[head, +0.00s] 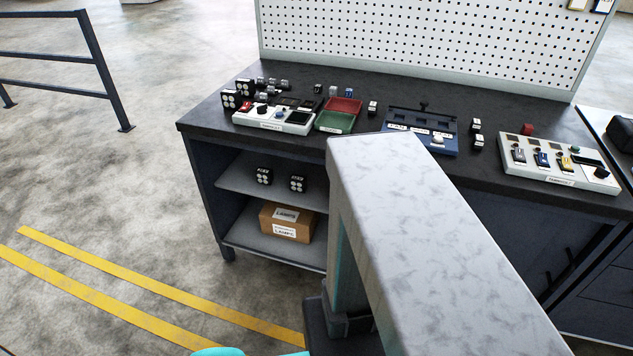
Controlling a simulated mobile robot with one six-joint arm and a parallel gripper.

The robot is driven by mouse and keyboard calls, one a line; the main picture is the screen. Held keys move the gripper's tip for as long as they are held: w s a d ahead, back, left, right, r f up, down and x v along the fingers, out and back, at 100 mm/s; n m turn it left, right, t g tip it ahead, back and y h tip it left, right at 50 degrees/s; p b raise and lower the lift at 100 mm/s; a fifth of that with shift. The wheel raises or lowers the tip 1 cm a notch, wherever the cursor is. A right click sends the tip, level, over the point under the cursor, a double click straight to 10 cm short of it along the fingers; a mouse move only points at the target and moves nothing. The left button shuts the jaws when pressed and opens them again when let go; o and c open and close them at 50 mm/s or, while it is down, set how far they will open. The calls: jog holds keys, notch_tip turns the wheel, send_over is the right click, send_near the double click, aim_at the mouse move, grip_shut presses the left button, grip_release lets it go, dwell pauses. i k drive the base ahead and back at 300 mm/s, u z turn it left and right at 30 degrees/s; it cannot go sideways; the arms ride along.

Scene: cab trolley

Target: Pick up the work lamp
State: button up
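Black square lamps with four round white lenses show in the head view. Two stand at the left end of the dark bench top, one nearer (230,99) and one just behind it (243,87). Two more lamps sit on the upper shelf under the bench, a left one (263,176) and a right one (297,184). I cannot tell which of them is the work lamp. My gripper is not in view; my large pale arm link crosses the middle and lower right and hides part of the bench front and shelves.
The dark bench (208,119) carries a white control panel (258,121), red (345,105) and green (334,122) trays, a blue tray (440,126) and a second panel (538,174). A cardboard box (287,222) sits on the lower shelf. Floor left of the bench is clear up to a railing (100,70).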

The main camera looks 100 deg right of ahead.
aim_at(297, 183)
jog(key=u, duration=0.15)
jog(key=k, duration=0.85)
jog(key=z, duration=1.65)
jog(key=i, duration=1)
jog(key=z, duration=0.05)
jog(key=k, duration=0.25)
jog(key=z, duration=0.05)
